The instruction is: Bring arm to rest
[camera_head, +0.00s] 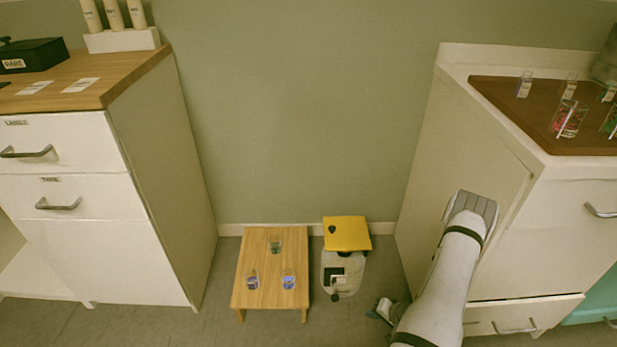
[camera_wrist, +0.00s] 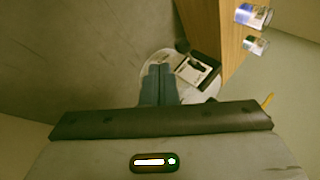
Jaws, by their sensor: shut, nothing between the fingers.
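My gripper (camera_head: 373,313) hangs low over the floor in the head view, partly hidden behind my own white arm. It is apart from the low wooden table (camera_head: 257,292), to the table's right. In the wrist view its two dark fingers (camera_wrist: 158,72) are together, with nothing between them. Three small glass vessels stand on the low table: one with green (camera_head: 275,246) at the back, one (camera_head: 252,280) at front left and one with blue (camera_head: 288,280) at front right.
A pale unit with a yellow top (camera_head: 347,233) stands beside the low table. A cabinet with a wooden top (camera_head: 95,72) is at left. A white cabinet with a brown tray (camera_head: 520,112) holding glassware is at right, close to my arm. Floor between low table and left cabinet is clear.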

